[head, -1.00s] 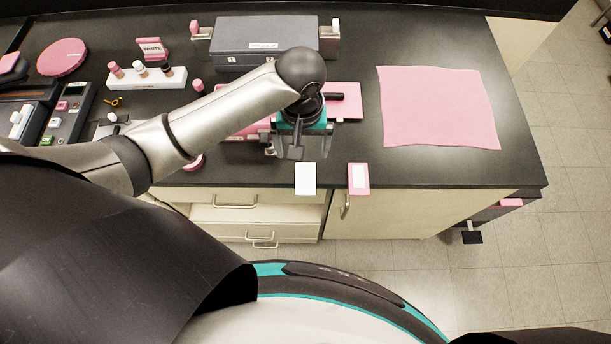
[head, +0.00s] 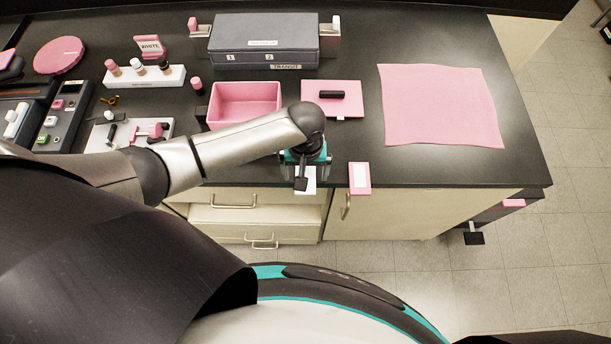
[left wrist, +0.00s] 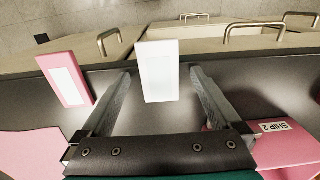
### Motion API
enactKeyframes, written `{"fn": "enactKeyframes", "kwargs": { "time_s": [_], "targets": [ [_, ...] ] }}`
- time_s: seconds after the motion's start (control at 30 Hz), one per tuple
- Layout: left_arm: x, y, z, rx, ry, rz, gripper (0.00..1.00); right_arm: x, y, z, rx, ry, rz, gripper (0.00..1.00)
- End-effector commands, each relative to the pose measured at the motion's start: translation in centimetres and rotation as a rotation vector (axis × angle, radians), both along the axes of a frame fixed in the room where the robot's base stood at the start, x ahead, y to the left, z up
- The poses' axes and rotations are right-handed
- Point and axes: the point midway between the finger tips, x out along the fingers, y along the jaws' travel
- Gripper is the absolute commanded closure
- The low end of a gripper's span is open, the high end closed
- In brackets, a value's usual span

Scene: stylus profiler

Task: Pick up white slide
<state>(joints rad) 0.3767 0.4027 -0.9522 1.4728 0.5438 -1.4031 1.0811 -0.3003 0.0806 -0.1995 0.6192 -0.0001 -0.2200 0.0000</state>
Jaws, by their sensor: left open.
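The white slide (head: 308,187) lies at the counter's front edge in the head view, partly hidden under my left gripper (head: 303,175). In the left wrist view the white slide (left wrist: 158,72) shows whole, overhanging the dark counter edge. My left gripper (left wrist: 160,88) is open there, with one finger on each side of the slide and a gap to each. It holds nothing. A pink slide with a white label (head: 359,178) lies to the right in the head view, also over the edge; it shows at left in the wrist view (left wrist: 65,78). My right gripper is not in view.
A grey case (head: 240,58) is at the back. A pink mat (head: 438,110) lies at right. Bare counter (head: 430,168) lies in front of the mat.

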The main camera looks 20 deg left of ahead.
Motion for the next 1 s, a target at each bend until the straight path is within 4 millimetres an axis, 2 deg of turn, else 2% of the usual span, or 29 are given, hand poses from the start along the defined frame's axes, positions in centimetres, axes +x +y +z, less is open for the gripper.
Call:
{"fn": "enactKeyframes", "kwargs": {
  "time_s": [0.23,1.0],
  "targets": [
    [0.03,-0.02,-0.04,-0.001,-0.001,-0.001,0.05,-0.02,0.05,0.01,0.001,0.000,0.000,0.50],
    [0.00,0.02,-0.04,0.000,0.000,0.000,0.91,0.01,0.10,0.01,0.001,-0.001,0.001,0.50]
  ]
}}
